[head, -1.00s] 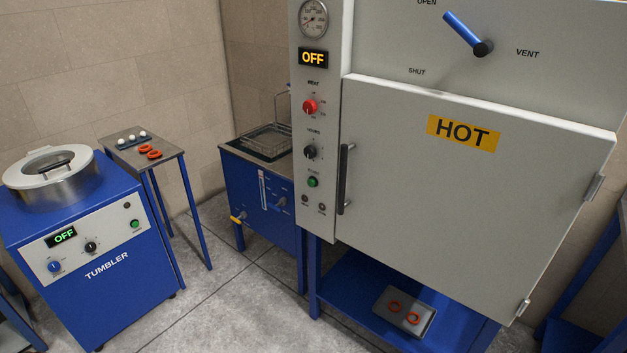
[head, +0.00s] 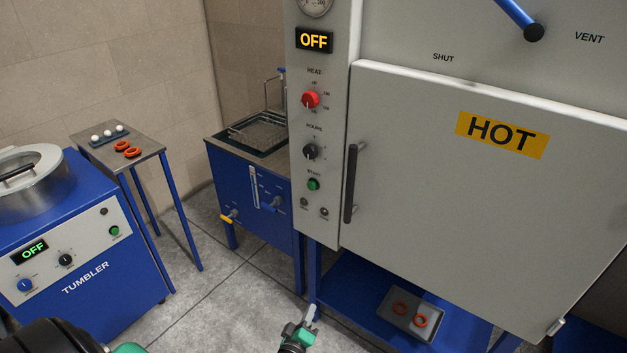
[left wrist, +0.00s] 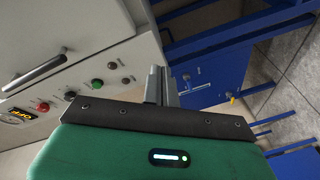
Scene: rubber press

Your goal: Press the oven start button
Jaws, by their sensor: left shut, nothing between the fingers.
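The oven's green start button (head: 313,184) sits on the narrow control panel left of the oven door (head: 470,190), below the black hours knob (head: 311,151) and the red heat knob (head: 310,100). The oven display (head: 314,40) reads OFF. The start button also shows in the left wrist view (left wrist: 97,84). My left gripper (head: 311,314) is at the bottom of the head view, below and in front of the panel, apart from the button. Its fingers (left wrist: 157,84) are shut and empty. My right gripper is not in view.
The oven door is shut, with a black handle (head: 350,184) right of the panel. A tray (head: 393,325) with orange rings lies on the blue shelf below. A blue tank (head: 243,187) stands left of the oven. The tumbler (head: 75,262) and a small table (head: 150,142) are further left.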

